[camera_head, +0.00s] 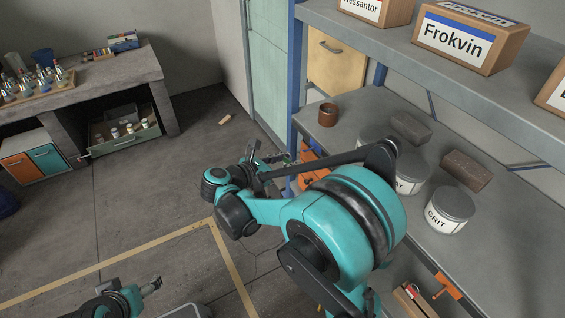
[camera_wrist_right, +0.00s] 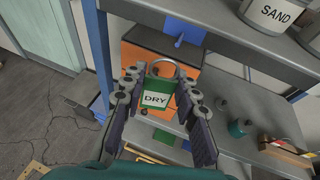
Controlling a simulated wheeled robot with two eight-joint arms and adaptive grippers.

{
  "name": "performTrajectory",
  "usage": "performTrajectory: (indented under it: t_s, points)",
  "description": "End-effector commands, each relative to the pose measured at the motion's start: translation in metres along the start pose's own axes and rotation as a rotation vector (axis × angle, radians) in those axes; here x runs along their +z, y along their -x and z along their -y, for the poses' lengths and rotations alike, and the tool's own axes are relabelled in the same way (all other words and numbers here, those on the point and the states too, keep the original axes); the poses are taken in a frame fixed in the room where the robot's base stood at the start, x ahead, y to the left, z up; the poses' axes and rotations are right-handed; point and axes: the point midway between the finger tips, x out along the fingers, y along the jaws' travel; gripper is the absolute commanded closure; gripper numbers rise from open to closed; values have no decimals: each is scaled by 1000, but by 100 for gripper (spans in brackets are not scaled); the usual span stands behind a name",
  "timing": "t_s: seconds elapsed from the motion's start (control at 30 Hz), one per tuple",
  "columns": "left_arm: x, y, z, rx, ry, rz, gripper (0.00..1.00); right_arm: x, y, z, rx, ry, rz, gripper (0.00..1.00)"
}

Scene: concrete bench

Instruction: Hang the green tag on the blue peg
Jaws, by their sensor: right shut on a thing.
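The green tag (camera_wrist_right: 155,97), marked DRY with a grey ring at its top, is between the fingers of my right gripper (camera_wrist_right: 154,108), which is shut on it. In the head view my right gripper (camera_head: 275,161) is beside the shelf's left end, with a sliver of green at its fingers. The blue peg (camera_wrist_right: 181,38) sticks out from the shelf edge, beyond and slightly right of the tag in the wrist view; ring and peg look apart. I cannot make out the peg in the head view. My left gripper (camera_head: 151,287) is low at the left, its jaws unclear.
The grey shelf (camera_head: 485,255) carries a brown cup (camera_head: 327,114), bricks and tins, including the GRIT tin (camera_head: 449,210). An orange peg (camera_head: 447,287) is farther right along its edge. Boxes stand on the upper shelf. A bench (camera_head: 115,76) is at the left, with open floor between.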

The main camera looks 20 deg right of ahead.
Motion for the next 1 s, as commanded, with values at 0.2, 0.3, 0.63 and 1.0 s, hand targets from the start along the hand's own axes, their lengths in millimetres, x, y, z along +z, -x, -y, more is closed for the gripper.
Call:
performTrajectory:
  t_s: [0.2, 0.3, 0.63, 1.0]
  points:
    - [0, 0, 0, 0, 0, 0, 29, 4, -14, 4, -1, 1, 0, 84]
    - [0, 0, 0, 0, 0, 0, 29, 5, -19, 6, -1, 1, 0, 84]
    - [0, 0, 0, 0, 0, 0, 29, 10, -39, 11, -1, 0, 0, 84]
    - [2, -2, 0, 0, 0, 0, 29, 14, -60, 17, 0, 1, 0, 84]
